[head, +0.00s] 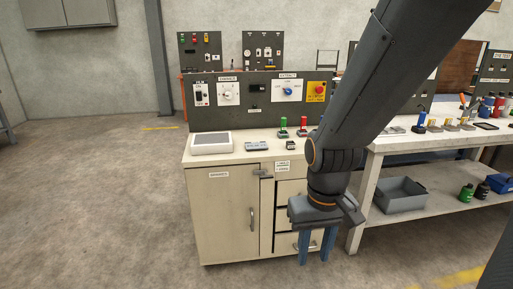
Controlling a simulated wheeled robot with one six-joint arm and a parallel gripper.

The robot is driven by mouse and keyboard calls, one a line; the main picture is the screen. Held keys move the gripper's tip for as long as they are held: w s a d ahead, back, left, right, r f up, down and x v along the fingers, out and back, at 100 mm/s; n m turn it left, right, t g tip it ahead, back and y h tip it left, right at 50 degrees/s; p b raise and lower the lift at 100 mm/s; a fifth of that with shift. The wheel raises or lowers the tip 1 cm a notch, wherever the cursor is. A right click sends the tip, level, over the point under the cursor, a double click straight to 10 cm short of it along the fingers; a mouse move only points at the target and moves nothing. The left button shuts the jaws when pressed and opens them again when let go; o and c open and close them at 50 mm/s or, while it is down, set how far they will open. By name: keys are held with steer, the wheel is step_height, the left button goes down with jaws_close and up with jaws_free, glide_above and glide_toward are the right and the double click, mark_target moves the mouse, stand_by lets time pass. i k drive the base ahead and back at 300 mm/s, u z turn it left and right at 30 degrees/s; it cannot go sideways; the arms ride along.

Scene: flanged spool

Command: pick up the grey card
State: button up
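I cannot make out a grey card for certain in the head view. A small flat grey piece (257,146) lies on the cream cabinet top (230,158), but it looks more like a low device than a card. My gripper (316,250) points down in front of the cabinet's right side, its two blue fingers apart with nothing seen between them. My arm hides part of the cabinet's right end and the bench behind it.
A white-framed panel (211,143) lies left on the cabinet top. Green (283,128) and red (303,126) pieces stand near the dark control panel (240,113). A grey bin (400,195) sits on the right bench's lower shelf. The floor at left is clear.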

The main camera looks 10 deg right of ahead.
mark_target(258, 145)
steer(key=u, duration=0.35)
steer(key=i, duration=0.8)
steer(key=z, duration=0.55)
steer(key=i, duration=0.8)
steer(key=z, duration=0.85)
